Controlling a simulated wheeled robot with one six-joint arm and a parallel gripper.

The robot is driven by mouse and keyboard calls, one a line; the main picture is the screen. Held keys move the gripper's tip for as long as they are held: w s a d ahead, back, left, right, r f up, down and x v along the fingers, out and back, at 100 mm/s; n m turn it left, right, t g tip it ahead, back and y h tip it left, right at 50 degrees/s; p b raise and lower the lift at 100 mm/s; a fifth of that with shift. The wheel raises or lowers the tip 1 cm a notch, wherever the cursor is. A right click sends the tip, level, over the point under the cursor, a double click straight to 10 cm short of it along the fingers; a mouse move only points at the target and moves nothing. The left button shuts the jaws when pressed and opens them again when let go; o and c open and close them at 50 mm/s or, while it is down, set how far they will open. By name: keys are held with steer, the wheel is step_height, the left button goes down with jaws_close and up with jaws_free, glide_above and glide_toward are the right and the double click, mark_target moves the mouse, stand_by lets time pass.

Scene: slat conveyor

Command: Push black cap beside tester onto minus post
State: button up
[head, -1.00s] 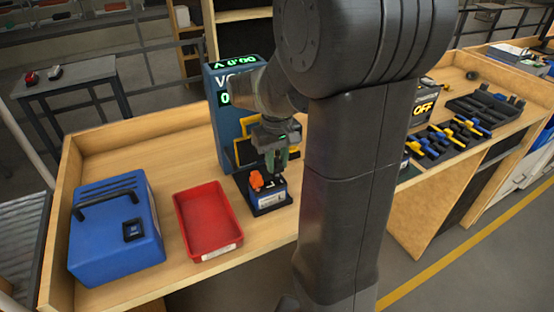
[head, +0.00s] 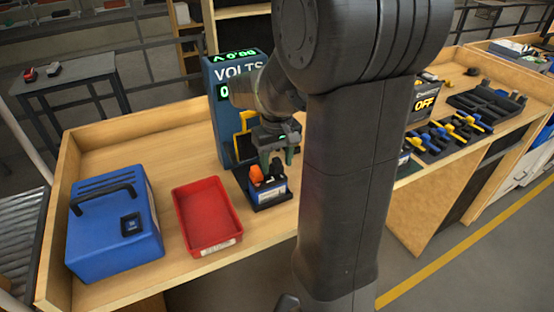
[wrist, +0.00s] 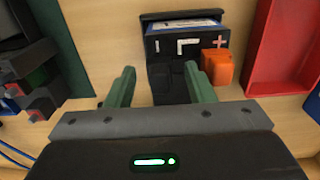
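The battery (head: 268,190) sits in a black tray in front of the blue volt tester (head: 223,125). In the wrist view the battery (wrist: 187,46) shows a minus mark at its left and a plus mark at its right. An orange cap (wrist: 217,67) is at the plus side. A black shape (wrist: 167,82), seemingly the black cap, is at the minus side; its seating is hard to tell from the dark surroundings. My gripper (wrist: 160,76) is open just above, its green fingers apart on either side of this shape. The minus post is hidden.
A red tray (head: 207,217) is left of the battery, and a blue case (head: 113,225) with a handle stands farther left. A yellow-framed probe holder (head: 244,135) is at the tester's front. A black rack (head: 447,138) with blue and yellow tools lies right.

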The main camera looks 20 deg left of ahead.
step_height(320, 180, up, 14)
stand_by(0.6)
steer(key=shift+f, duration=0.15)
step_height(320, 180, down, 14)
steer(key=shift+r, duration=0.1)
steer(key=shift+r+p, duration=0.35)
steer(key=shift+r, duration=0.15)
steer(key=shift+f, duration=0.15)
